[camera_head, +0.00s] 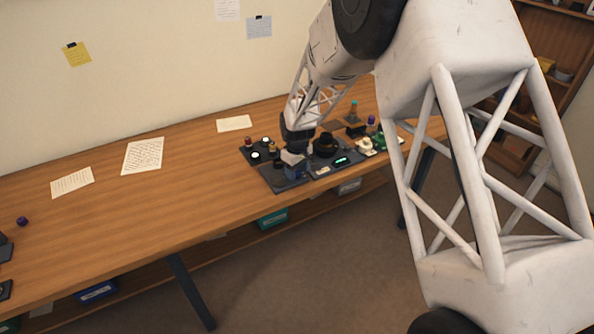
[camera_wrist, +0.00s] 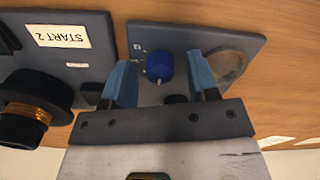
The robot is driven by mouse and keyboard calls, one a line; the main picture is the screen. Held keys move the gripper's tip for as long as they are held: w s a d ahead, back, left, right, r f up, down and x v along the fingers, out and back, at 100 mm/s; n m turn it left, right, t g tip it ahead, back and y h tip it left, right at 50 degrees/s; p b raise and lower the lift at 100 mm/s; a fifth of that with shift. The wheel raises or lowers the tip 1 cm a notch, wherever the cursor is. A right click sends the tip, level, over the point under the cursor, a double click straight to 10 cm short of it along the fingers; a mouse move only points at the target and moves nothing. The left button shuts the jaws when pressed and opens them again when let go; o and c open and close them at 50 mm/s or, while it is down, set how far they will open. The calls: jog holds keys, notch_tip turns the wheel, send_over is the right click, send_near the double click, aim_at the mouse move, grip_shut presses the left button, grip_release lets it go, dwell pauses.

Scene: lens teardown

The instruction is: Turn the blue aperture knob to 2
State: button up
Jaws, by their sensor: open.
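The blue aperture knob (camera_wrist: 159,66) stands on a dark grey panel (camera_wrist: 180,36) in the wrist view. Small pale marks show along the knob's left side, too small to read. My gripper (camera_wrist: 160,76) is open, with one blue-grey finger to the left of the knob and one to the right. Gaps show between the knob and both fingers in this view; the height of the fingertips over the panel is hard to judge. In the head view my gripper (camera_head: 294,158) is down at the dark panels, and I cannot make out the knob clearly there.
A neighbouring panel bears an upside-down "START 2" label (camera_wrist: 62,35) and a black cylinder with a brassy ring (camera_wrist: 36,108). A round greyish disc (camera_wrist: 226,66) lies right of my right finger. The wooden table (camera_head: 190,190) is mostly clear toward the left.

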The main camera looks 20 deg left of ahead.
aim_at(298, 171)
jog(key=shift+r, duration=3.9)
jog(key=shift+d+r, duration=0.1)
jog(key=shift+d, duration=0.05)
jog(key=s+d+r+m, duration=0.2)
jog(key=s+d+r, duration=0.35)
jog(key=d, duration=0.25)
jog(key=s+d+r+m+t, duration=0.1)
jog(key=s+d+r+m, duration=0.1)
jog(key=s+d+r, duration=0.4)
jog(key=s+d+r+m, duration=0.2)
jog(key=s+d+r, duration=0.1)
jog(key=d+r, duration=0.55)
jog(key=s+d+m, duration=0.2)
jog(key=s+d, duration=0.4)
jog(key=s, duration=0.3)
jog(key=s+d+r+m+t, duration=0.1)
jog(key=s+d+m, duration=0.1)
jog(key=s+d, duration=0.4)
jog(key=s+d+m, duration=0.2)
jog(key=s+d, duration=0.3)
jog(key=s, duration=0.7)
jog(key=shift+d+r+t, duration=0.3)
jog(key=shift+d+r, duration=0.05)
jog(key=shift+d, duration=0.05)
